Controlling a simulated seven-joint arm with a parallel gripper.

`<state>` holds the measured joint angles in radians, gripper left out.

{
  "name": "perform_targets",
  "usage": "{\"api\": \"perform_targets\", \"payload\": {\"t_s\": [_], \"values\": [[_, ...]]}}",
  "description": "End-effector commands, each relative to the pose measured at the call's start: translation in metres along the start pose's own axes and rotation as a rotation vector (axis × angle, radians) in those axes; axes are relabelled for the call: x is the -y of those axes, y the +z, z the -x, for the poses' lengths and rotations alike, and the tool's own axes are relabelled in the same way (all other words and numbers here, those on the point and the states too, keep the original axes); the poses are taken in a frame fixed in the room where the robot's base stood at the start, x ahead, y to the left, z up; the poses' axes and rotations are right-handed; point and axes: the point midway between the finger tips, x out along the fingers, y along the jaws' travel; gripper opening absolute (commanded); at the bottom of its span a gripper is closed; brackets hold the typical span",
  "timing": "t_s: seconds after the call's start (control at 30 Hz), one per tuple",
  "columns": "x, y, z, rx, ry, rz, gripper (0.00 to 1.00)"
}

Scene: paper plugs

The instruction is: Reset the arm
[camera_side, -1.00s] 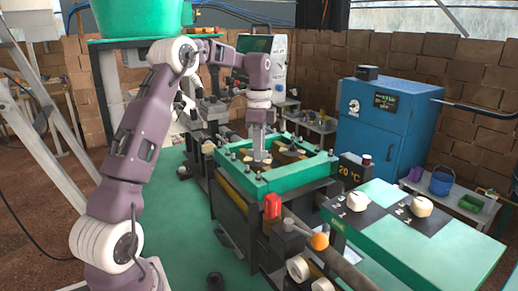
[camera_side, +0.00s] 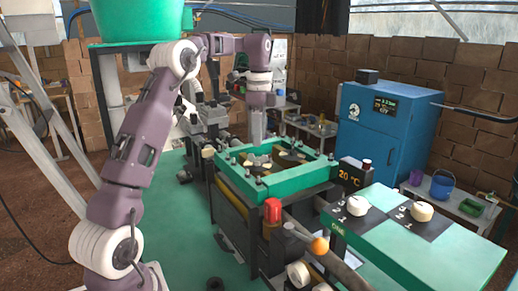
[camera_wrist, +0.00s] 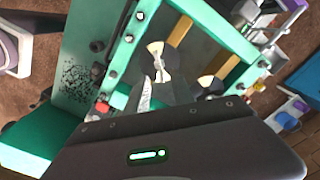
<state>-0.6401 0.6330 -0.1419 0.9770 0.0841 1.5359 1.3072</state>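My gripper (camera_side: 258,138) points straight down above the green frame (camera_side: 327,171) of the machine, in the side view. Its fingertips are small and grey there, and I cannot tell whether they are apart. In the wrist view, a pale finger-like part (camera_wrist: 146,97) reaches out from the dark gripper body. Cream-coloured pieces (camera_side: 257,161) lie on the dark surface inside the frame, below my gripper. They also show in the wrist view as a near piece (camera_wrist: 157,62) and another piece (camera_wrist: 206,80). No held object is visible.
Two cream round pieces, one (camera_side: 357,205) left and one (camera_side: 422,211) right, stand on the checkered green panel.

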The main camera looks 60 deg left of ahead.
Motion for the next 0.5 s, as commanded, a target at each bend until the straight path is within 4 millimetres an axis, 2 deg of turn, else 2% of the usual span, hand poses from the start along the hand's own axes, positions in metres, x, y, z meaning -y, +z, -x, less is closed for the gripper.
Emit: {"api": "perform_targets", "payload": {"t_s": [0.13,0.5], "values": [[-0.0001,0.0,0.0125,0.001,0.0,0.0,0.29],[-0.0003,0.0,0.013,0.0,0.0,-0.001,0.29]]}}
